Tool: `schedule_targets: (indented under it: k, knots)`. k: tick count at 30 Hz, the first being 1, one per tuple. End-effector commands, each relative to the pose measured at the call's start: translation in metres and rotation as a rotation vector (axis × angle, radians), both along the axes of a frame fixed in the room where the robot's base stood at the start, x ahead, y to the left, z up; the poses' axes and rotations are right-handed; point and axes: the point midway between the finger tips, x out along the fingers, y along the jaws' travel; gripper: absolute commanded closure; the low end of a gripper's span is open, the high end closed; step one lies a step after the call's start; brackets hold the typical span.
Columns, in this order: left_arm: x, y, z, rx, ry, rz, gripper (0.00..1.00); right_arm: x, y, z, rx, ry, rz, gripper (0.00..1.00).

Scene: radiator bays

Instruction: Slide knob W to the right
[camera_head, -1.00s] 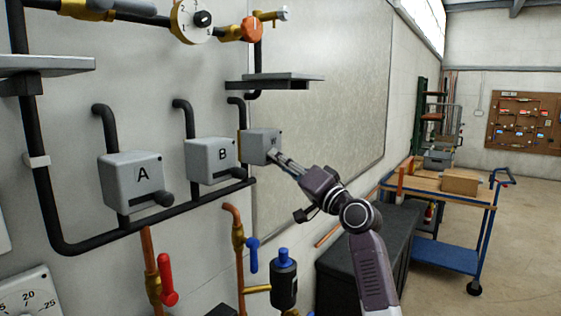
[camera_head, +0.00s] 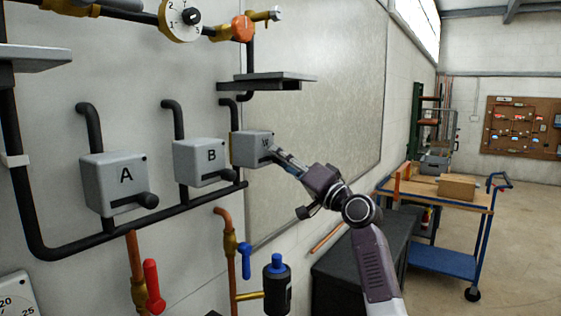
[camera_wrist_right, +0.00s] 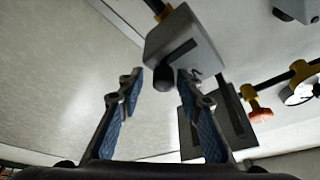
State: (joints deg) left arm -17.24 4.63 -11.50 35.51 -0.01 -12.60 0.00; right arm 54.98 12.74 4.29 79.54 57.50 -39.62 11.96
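The grey box W (camera_head: 247,150) is on the wall pipework right of box B (camera_head: 200,163) in the head view. Its black knob (camera_wrist_right: 164,78) shows in the right wrist view, at the lower left end of a dark slot in the box face. My right gripper (camera_head: 275,152) reaches in at the right side of box W, partly hiding its front. In the right wrist view, its two blue-padded fingers (camera_wrist_right: 160,76) are apart, with the knob between the fingertips. The right finger looks very near the knob; I cannot tell whether it touches. My left gripper is out of view.
Box A (camera_head: 113,185) is farther left. A grey shelf (camera_head: 267,79) juts out just above box W. A blue-handled valve (camera_head: 245,260) and a black bottle-like part (camera_head: 277,288) are below. A dark cabinet (camera_head: 355,268) and a blue cart (camera_head: 447,258) stand right.

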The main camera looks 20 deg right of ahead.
Motion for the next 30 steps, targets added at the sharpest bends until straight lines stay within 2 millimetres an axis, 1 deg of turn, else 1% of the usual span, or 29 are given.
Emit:
schedule_targets:
  k: [9, 14, 17, 27, 30]
  knots:
    - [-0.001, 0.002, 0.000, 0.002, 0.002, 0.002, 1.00, -0.001, 0.001, -0.001, -0.001, 0.002, 0.004, 0.64]
    - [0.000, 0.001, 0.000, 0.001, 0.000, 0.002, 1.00, -0.011, -0.004, -0.005, 0.000, 0.002, 0.002, 0.64]
    - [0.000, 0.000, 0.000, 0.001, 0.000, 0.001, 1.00, -0.024, -0.010, -0.010, -0.002, 0.002, 0.001, 0.64]
    - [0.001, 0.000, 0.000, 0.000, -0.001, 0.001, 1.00, -0.080, -0.035, -0.027, -0.002, 0.003, -0.001, 0.64]
    - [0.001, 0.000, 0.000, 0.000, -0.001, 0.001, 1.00, -0.093, -0.040, -0.031, -0.001, 0.002, 0.001, 0.64]
